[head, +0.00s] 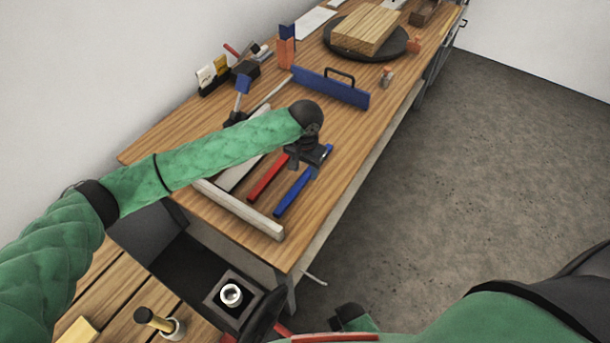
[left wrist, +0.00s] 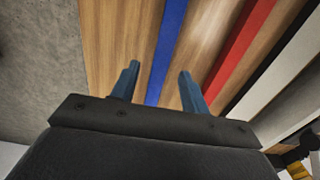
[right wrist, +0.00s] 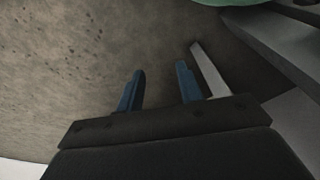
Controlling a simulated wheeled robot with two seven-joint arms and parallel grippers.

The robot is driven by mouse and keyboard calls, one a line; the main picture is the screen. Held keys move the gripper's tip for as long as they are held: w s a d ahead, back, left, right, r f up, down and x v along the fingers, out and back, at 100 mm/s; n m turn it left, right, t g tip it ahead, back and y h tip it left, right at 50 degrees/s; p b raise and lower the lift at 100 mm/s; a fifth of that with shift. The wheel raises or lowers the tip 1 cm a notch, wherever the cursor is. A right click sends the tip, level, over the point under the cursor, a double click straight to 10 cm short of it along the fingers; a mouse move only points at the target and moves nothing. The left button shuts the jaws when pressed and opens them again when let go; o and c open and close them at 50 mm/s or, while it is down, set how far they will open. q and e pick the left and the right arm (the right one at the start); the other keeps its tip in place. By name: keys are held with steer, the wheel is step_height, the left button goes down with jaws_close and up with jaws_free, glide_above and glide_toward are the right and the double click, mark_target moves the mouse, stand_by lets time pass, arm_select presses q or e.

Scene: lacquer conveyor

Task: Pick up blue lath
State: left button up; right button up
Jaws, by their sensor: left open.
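The blue lath (head: 293,194) lies on the wooden workbench, to the right of a red lath (head: 268,178) in the head view. My left gripper (head: 318,157) is over the far part of the blue lath and hides some of it. In the left wrist view the gripper (left wrist: 157,82) is open and empty, and the blue lath (left wrist: 168,40) runs in line between its two fingers. The red lath (left wrist: 238,45) lies to the right, outside the fingers. My right gripper (right wrist: 158,85) is open and empty above the grey floor.
A pale bar (head: 238,208) lies on the near left of the workbench (head: 335,190). A round dark plate (head: 405,45) with wooden blocks stands farther back. Floor (head: 460,180) is clear on the right.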

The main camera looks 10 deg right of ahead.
mark_target(305, 178)
arm_select(q)
steer(key=shift+w+f+p, duration=0.15)
steer(key=shift+f+p, duration=0.25)
steer(key=shift+f, duration=1.05)
arm_select(e)
steer(key=shift+s+d+f, duration=0.15)
steer(key=shift+d+f, duration=0.05)
steer(key=shift+f, duration=0.55)
steer(key=shift+s+d+f, duration=0.15)
steer(key=shift+d+f, duration=0.05)
steer(key=shift+f, duration=0.5)
arm_select(q)
steer(key=shift+c, duration=0.3)
jaws_close()
steer(key=shift+r, duration=0.15)
arm_select(e)
steer(key=shift+s+f, duration=0.1)
